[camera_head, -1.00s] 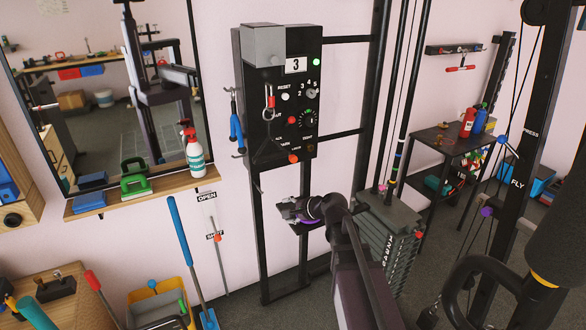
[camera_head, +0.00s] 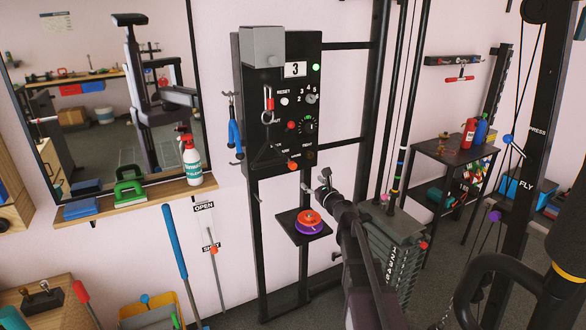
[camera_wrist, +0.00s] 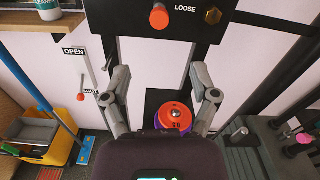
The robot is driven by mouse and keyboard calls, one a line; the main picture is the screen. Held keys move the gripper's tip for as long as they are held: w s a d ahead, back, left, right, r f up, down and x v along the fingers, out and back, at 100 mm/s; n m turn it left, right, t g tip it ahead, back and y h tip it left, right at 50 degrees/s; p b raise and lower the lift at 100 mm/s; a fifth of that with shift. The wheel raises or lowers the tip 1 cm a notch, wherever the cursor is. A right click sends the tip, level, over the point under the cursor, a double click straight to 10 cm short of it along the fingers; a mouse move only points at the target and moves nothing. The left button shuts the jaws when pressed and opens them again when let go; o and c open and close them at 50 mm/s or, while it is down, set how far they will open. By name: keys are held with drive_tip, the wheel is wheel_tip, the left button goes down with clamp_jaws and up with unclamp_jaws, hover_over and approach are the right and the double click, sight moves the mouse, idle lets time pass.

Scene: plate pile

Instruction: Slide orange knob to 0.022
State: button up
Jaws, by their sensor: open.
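An orange knob (camera_head: 293,165) sits at the bottom edge of the black control panel (camera_head: 308,146). In the wrist view, the orange knob (camera_wrist: 159,17) is near the top centre, left of the word LOOSE. My gripper (camera_head: 318,190) is below and right of the knob in the head view, apart from it. In the wrist view, my gripper (camera_wrist: 160,76) has its two fingers spread wide with nothing between them, and the knob lies beyond the fingertips. Any scale beside the knob is too small to read.
An orange plate (camera_head: 309,216) lies on a purple plate (camera_head: 309,231) on a small black shelf (camera_head: 288,230) below the panel. A brass knob (camera_wrist: 212,15) is right of LOOSE. A weight stack (camera_head: 398,240) stands right of my arm. A red-knobbed wall lever (camera_head: 213,248) is at left.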

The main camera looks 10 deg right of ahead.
sight(294, 166)
drive_tip(key=x, duration=1.3)
drive_tip(key=shift+w+a, duration=0.15)
drive_tip(key=shift+w, duration=0.2)
